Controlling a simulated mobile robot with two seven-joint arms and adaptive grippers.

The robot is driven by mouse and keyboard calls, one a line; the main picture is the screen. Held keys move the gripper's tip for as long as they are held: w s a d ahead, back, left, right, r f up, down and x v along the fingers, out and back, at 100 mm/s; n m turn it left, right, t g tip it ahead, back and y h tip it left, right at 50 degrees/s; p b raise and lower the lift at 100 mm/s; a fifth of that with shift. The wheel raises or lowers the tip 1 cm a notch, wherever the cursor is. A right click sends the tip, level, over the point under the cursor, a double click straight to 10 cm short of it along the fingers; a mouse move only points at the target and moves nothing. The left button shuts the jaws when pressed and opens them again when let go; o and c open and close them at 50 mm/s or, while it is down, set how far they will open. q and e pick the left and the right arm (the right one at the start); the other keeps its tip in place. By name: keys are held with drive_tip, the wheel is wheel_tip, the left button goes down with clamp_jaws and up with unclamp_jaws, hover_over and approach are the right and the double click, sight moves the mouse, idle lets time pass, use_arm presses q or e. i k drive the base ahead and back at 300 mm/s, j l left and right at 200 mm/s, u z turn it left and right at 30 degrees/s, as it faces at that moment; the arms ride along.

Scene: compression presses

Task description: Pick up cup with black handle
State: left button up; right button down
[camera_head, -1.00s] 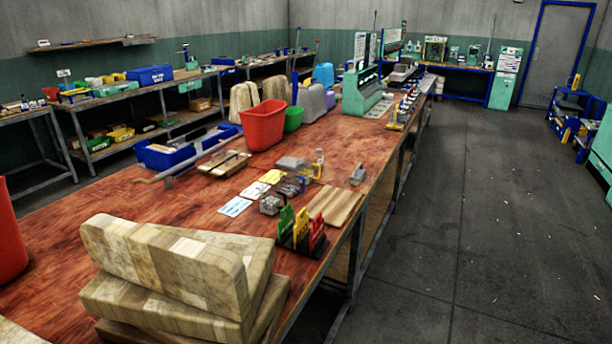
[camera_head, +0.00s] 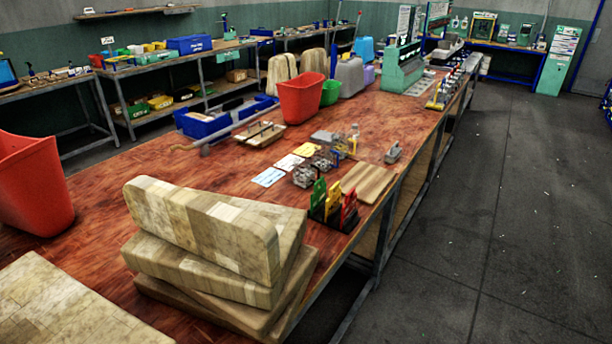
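I cannot make out a cup with a black handle in the head view. Two red bins could be taken for containers: one red bin (camera_head: 301,97) stands on the red-brown workbench (camera_head: 105,179) near its middle, and another red bin (camera_head: 33,186) stands at the left edge. No handle shows on either. Small clear and metal items (camera_head: 306,177) lie on the bench by some cards, too small to tell apart. Neither of my grippers is in view.
Stacked tan blocks (camera_head: 205,235) fill the near bench. A rack of green, yellow and red tags (camera_head: 333,207) stands beside them. A blue tray (camera_head: 210,122) and green machine (camera_head: 404,68) stand farther back. The floor (camera_head: 500,240) at right is clear.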

sight(304, 167)
drive_tip(key=i+l, duration=0.35)
drive_tip(key=i+l+u, duration=0.1)
drive_tip(key=i+l, duration=0.2)
drive_tip(key=l, duration=0.2)
drive_tip(key=i+l, duration=0.35)
